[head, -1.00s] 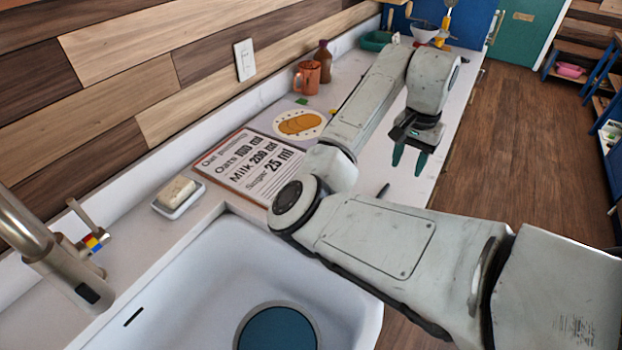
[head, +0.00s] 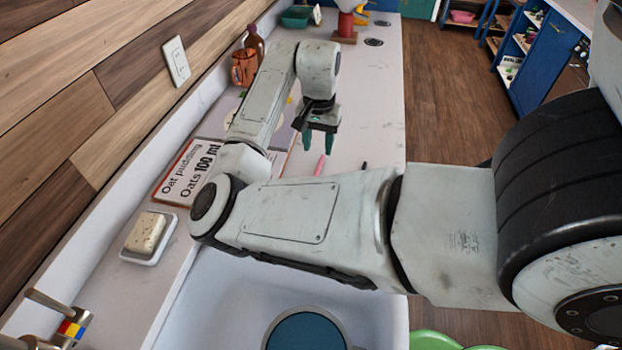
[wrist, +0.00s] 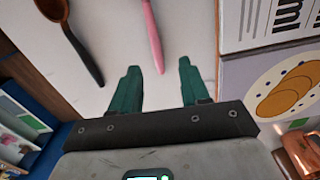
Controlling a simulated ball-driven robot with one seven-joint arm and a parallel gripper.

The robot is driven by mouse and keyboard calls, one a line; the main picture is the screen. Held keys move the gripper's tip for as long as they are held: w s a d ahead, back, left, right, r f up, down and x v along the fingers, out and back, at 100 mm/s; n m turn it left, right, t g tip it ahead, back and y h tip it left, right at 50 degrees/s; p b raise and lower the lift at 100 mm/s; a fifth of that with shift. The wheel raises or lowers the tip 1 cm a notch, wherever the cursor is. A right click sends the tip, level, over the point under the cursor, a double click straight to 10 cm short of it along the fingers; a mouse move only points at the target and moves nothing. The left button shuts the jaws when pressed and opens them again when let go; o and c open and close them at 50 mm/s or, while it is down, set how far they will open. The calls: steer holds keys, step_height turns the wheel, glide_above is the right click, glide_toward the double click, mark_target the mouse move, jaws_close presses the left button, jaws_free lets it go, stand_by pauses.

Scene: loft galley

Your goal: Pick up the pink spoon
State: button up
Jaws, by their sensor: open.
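The pink spoon (wrist: 151,30) lies on the white counter; in the wrist view its thin handle shows just beyond my fingertips, lined up roughly between them, and its far end is cut off by the frame's top. In the head view a short length of the pink spoon (head: 320,165) shows just below my gripper, the rest hidden behind my arm. My gripper (head: 318,146) points down over the counter. In the wrist view my gripper (wrist: 158,72) has its two green fingers apart with nothing between them.
A brown wooden spoon with a dark handle (wrist: 82,52) lies left of the pink spoon in the wrist view. The sink (head: 220,300) is nearer.

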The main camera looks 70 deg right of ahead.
mark_target(319, 165)
steer(key=shift+s+f+p, duration=0.15)
steer(key=shift+f+p, duration=0.25)
steer(key=shift+f, duration=1.15)
steer(key=shift+s+f+p, duration=0.1)
steer(key=shift+f+p, duration=0.25)
steer(key=shift+f, duration=1.15)
steer(key=shift+c, duration=0.2)
jaws_close()
